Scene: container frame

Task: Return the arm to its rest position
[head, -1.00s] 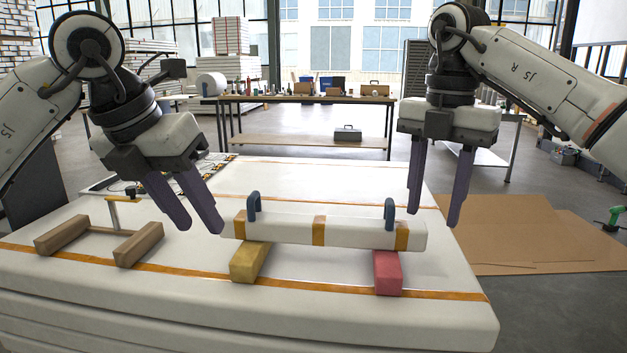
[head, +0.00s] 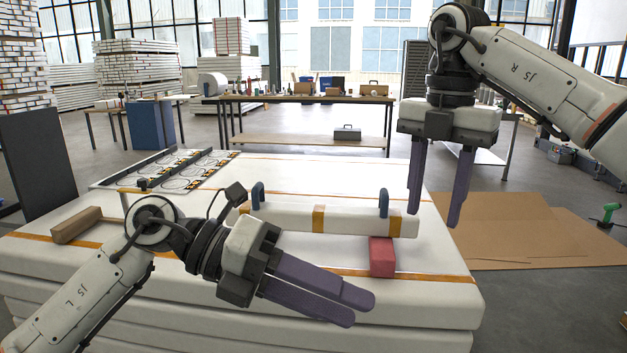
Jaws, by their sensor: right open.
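My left gripper (head: 362,310) is low at the front of the white slab stack (head: 425,315), in front of the bar. Its purple fingers point right, look slightly apart and hold nothing. My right gripper (head: 434,218) hangs fingers down at the bar's right end, open and empty. The white bar (head: 347,220) with orange bands and two blue handles (head: 383,203) lies level across the stack. Its right part rests on a red block (head: 382,257). My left arm hides what is under its left part.
A brown wooden block (head: 77,225) lies at the stack's left. A panel with coiled cables (head: 185,168) lies at the back left. Cardboard sheets (head: 530,230) and a green tool (head: 607,213) are on the floor at right. A workbench (head: 305,98) stands behind.

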